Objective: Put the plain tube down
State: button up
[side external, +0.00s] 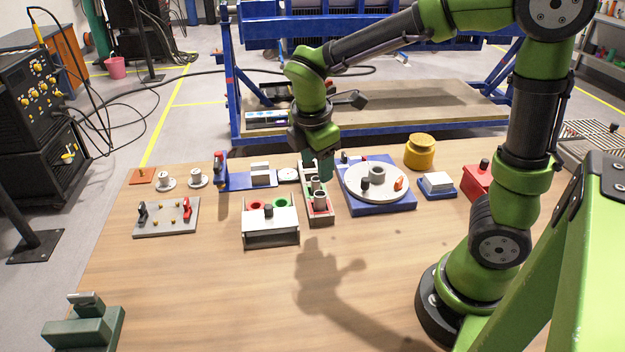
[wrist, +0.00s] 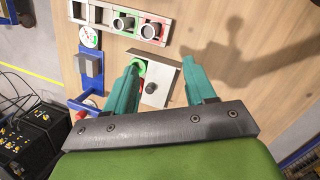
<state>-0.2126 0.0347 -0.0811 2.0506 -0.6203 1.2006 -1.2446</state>
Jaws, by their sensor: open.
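My gripper (side external: 320,166) is open, with two teal fingers, and is above the table by the narrow tray (side external: 325,220). No object is between its fingers in the wrist view (wrist: 163,64). Two grey tubes stand in the tray: one farther back (side external: 315,184) and one nearer the front (side external: 320,197). In the wrist view the two tubes (wrist: 122,24) (wrist: 150,30) show open ends, beyond the fingertips and apart from them. I cannot tell which one is the plain tube.
Right of the tray is a round turntable (side external: 354,181) on a blue base. A white-topped box (side external: 271,221) with red and green rings stands at front left. A blue fixture (side external: 236,183) and a dial (side external: 288,175) are left.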

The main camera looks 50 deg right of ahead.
jog(key=s+a+r+m+t+y, duration=0.2)
jog(key=s+m, duration=0.3)
jog(key=m, duration=0.4)
jog(key=s+a+r+m+t+y, duration=0.1)
jog(key=s+r+m+t, duration=0.3)
jog(key=m, duration=0.4)
jog(key=shift+s+a+r+m+y, duration=0.4)
jog(key=shift+s+r+y, duration=0.15)
jog(key=shift+y, duration=0.35)
jog(key=shift+c, duration=0.5)
